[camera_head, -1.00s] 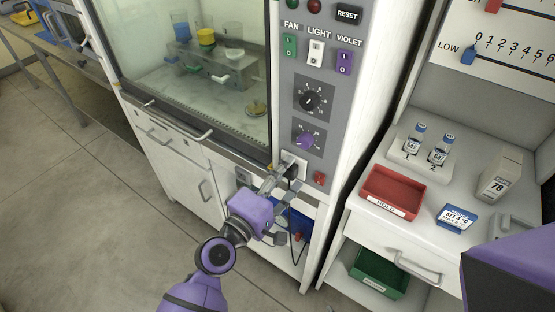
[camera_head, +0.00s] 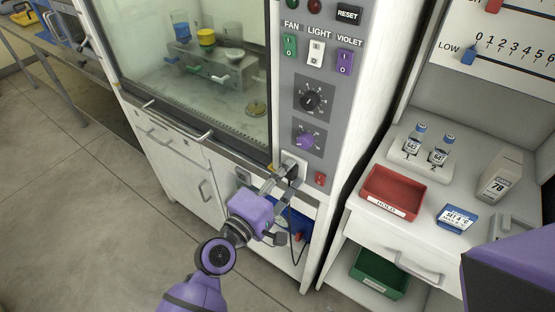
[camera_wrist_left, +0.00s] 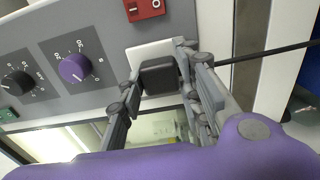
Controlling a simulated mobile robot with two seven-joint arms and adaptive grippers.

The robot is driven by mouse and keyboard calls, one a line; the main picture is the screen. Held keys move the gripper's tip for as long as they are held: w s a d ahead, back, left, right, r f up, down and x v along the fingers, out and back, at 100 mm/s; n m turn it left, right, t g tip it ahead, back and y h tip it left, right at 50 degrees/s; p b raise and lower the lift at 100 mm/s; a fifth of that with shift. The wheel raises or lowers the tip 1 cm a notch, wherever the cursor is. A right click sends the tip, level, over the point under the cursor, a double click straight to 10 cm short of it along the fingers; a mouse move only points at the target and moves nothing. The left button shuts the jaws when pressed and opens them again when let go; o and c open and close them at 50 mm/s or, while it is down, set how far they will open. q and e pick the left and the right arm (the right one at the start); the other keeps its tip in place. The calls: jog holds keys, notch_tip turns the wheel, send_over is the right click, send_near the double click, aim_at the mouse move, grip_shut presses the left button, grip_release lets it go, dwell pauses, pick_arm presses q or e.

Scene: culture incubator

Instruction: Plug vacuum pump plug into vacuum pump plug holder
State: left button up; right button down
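The vacuum pump plug (camera_wrist_left: 160,76) is a black block in the left wrist view, against the white plate of its holder (camera_wrist_left: 150,52). It looks seated there, though the contact face is hidden. In the head view the dark plug (camera_head: 290,168) shows at the white holder plate (camera_head: 298,160), below the purple knob. My left gripper (camera_head: 284,182) is right at the plug. Its two fingers (camera_wrist_left: 160,72) stand on either side of the plug and look spread, with little clearance. My right gripper is not in view.
A black cable (camera_wrist_left: 265,52) runs off to the right in the wrist view. A small red switch (camera_head: 320,178) is beside the holder. A blue device (camera_head: 296,222) sits on the shelf below. A red tray (camera_head: 392,186) is on the bench at right.

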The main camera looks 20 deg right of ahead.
pick_arm(q)
grip_shut()
jog(key=v, duration=0.6)
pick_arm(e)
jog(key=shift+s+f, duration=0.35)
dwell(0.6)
